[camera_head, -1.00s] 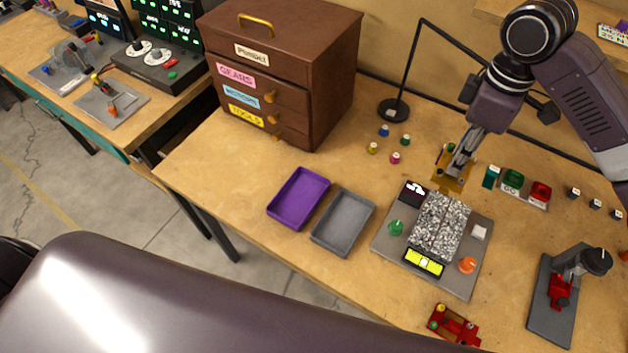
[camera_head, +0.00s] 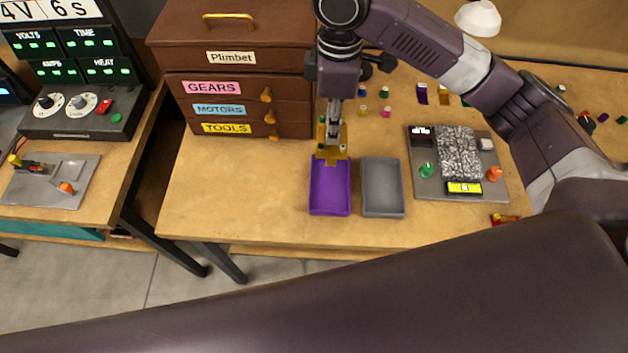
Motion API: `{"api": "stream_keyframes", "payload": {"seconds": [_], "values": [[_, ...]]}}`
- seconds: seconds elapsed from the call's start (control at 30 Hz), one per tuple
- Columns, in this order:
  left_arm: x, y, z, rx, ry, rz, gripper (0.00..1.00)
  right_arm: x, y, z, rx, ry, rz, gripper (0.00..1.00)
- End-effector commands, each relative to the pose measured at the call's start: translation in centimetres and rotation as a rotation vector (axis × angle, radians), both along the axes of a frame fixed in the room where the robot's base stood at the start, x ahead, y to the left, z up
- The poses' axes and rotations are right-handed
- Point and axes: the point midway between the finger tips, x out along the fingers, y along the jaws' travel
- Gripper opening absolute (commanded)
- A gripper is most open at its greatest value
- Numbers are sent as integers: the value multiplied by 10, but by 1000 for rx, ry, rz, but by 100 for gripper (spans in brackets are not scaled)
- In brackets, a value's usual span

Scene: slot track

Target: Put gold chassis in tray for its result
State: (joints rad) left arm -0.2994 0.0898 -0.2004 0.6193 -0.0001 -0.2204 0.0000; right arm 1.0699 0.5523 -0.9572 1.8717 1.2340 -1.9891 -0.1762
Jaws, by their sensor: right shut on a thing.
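The gold chassis (camera_head: 332,153) is a small yellow-gold plate with upright parts. My right gripper (camera_head: 333,132) is shut on it and holds it from above, at the far end of the purple tray. The purple tray (camera_head: 330,208) looks otherwise empty. I cannot tell whether the chassis touches the tray. The grey tray (camera_head: 383,208) stands just to its right and is empty. My left gripper is not in view.
A brown drawer cabinet (camera_head: 232,58) labelled gears, motors and tools stands behind and left of the trays. The slot-track board (camera_head: 430,185) with knobs lies to the right. A red chassis (camera_head: 504,219) lies near the front edge. Table left of the purple tray is clear.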

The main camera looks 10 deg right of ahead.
Motion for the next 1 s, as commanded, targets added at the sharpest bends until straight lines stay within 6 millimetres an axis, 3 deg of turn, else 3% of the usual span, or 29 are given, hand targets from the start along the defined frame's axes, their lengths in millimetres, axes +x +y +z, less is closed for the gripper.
{"api": "stream_keyframes", "payload": {"seconds": [0.23,0.5,1.0], "values": [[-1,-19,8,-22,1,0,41,-2,-1,-65,-3,7,-1,0],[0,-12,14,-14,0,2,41,-1,-1,-128,-2,4,-1,0],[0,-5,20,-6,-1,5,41,-1,-1,-185,-1,1,2,0]]}}
